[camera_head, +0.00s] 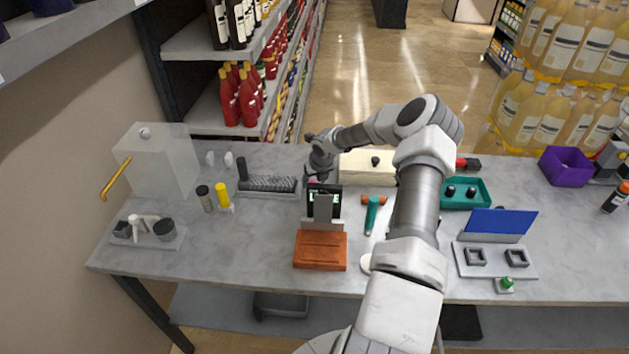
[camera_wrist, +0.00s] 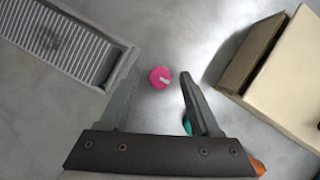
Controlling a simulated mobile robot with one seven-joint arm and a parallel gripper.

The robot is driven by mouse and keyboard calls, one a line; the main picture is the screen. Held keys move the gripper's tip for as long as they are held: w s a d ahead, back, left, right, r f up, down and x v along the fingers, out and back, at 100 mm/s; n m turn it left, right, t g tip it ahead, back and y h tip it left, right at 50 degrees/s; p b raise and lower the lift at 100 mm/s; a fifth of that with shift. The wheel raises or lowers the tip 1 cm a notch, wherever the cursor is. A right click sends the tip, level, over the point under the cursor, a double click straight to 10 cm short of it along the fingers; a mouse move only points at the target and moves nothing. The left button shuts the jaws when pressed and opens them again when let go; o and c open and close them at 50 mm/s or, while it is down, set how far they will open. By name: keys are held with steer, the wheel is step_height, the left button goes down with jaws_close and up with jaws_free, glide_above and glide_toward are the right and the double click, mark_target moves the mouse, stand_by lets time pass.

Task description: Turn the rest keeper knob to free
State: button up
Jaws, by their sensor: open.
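A round pink knob (camera_wrist: 160,77) with a pale pointer mark sits on the grey tabletop in the wrist view. I take it as the rest keeper knob; no label for its positions is readable. My gripper (camera_wrist: 159,90) is open, with one finger on each side of the knob in the picture. Whether the fingers touch it or are still above it I cannot tell. In the head view my gripper (camera_head: 318,172) is behind the black-screened stand, and only a sliver of pink shows beneath it.
A ribbed grey tray (camera_wrist: 55,38) lies left of the knob, and a cream box (camera_wrist: 287,72) stands to its right. In the head view a stand with a black panel (camera_head: 323,206) and an orange-brown block (camera_head: 320,250) are in front. A teal-handled tool (camera_head: 372,215) lies nearby.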

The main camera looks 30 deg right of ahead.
jaws_close()
stand_by(0.4)
steer(key=shift+f+m+b, duration=0.1)
steer(key=shift+m+b, duration=0.2)
steer(key=shift+b, duration=0.05)
steer(key=m+b, duration=0.1)
steer(key=m+h+b, duration=0.1)
steer(key=shift+w+a+f+m+g, duration=0.1)
steer(key=shift+a+m+g, duration=0.05)
steer(key=shift+m+g, duration=0.15)
steer(key=m+h+b, duration=0.1)
steer(key=m, duration=0.1)
steer(key=m+g+h+b, duration=0.1)
steer(key=m+b, duration=0.1)
steer(key=m, duration=0.1)
steer(key=shift+w+a, duration=0.1)
steer(key=shift+a, duration=0.05)
steer(key=m+g, duration=0.1)
steer(key=m, duration=0.1)
steer(key=m+g+b, duration=0.1)
steer(key=m, duration=0.2)
steer(key=shift+w+h+b, duration=0.15)
steer(key=shift+h+b, duration=0.15)
steer(key=m+g+b, duration=0.1)
steer(key=m, duration=0.3)
steer(key=shift+m+g, duration=0.3)
steer(key=shift+g, duration=0.1)
